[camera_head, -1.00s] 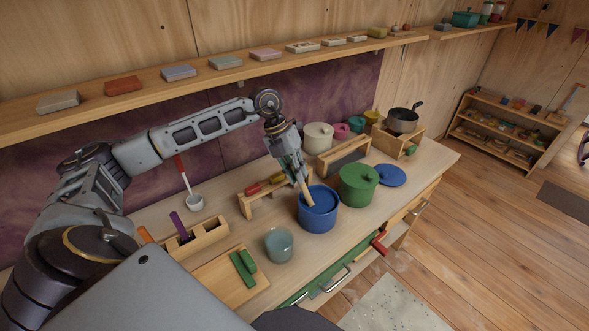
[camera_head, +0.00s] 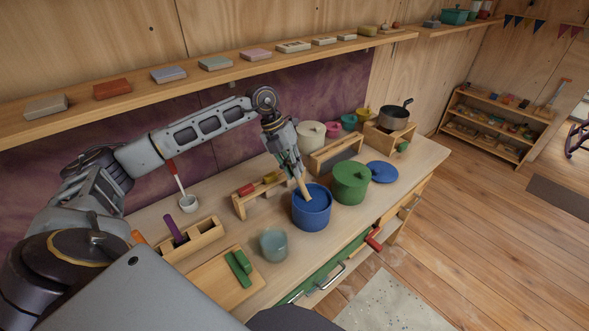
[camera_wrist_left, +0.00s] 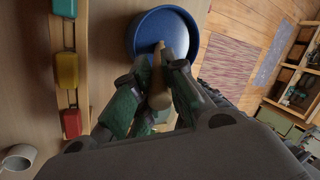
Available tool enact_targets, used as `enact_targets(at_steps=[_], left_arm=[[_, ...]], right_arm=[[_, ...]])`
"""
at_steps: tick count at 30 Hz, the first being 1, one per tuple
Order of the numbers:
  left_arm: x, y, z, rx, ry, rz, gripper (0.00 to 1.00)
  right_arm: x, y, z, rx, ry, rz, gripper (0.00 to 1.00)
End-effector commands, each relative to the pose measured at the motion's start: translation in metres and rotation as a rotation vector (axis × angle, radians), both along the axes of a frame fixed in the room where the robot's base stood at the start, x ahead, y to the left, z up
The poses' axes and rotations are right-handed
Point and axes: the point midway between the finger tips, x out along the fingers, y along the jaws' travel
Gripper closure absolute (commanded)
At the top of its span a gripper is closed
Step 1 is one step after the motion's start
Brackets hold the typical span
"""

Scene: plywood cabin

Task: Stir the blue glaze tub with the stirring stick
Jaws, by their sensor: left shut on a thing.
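The blue glaze tub (camera_head: 311,212) stands open on the workbench, with its inside showing blue; it also shows in the left wrist view (camera_wrist_left: 138,36). My left gripper (camera_head: 295,172) is above the tub's back rim and is shut on the wooden stirring stick (camera_head: 304,190). The stick slants down, with its lower end inside the tub. In the left wrist view the stick (camera_wrist_left: 158,75) sits between the green-padded fingers (camera_wrist_left: 152,100). A blue lid (camera_head: 382,172) lies flat on the bench at the right. My right gripper is not in view.
A green lidded pot (camera_head: 350,186) stands close to the tub's right. A glass jar (camera_head: 275,245) and a board with green blocks (camera_head: 240,268) are in front left. A wooden rack (camera_head: 255,202) with coloured pieces stands behind the tub.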

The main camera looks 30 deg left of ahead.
Motion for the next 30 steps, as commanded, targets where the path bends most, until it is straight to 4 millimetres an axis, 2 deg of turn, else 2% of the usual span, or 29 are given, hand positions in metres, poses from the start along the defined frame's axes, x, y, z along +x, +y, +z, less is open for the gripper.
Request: enact_targets(at_steps=[11,30], left_arm=[[0.000,0.000,0.003,0.000,0.000,0.000,1.00],[0.000,0.000,0.030,0.000,0.000,-0.001,1.00]], right_arm=[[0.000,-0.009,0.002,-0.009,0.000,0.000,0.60],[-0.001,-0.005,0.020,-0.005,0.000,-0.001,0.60]])
